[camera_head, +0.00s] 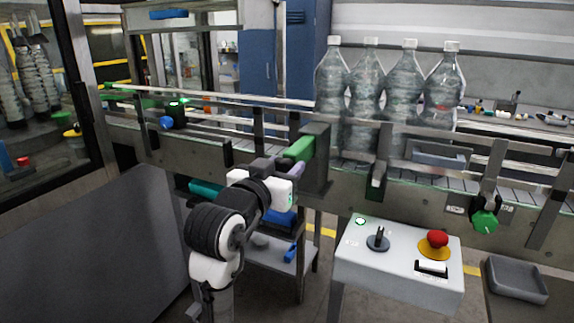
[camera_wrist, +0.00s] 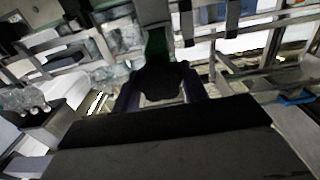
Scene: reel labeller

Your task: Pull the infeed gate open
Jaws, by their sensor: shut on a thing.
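The infeed gate (camera_head: 316,165) is a dark upright block on the conveyor's near side, left of the bottles. Its green handle (camera_head: 300,149) sticks out toward the left and shows in the wrist view (camera_wrist: 156,44) as a dark green bar. My gripper (camera_head: 296,164) reaches up to the handle from below left. In the wrist view my gripper's purplish fingers (camera_wrist: 160,92) stand either side of a dark part at the near end of the green bar. It is shut on the handle; the exact contact is shadowed.
Several clear bottles (camera_head: 370,85) stand on the conveyor (camera_head: 240,140) just right of the gate. A control box (camera_head: 398,270) with a red button (camera_head: 437,239) stands in front at right, a grey tray (camera_head: 515,279) beyond it. A green knob (camera_head: 485,222) hangs at the conveyor's right.

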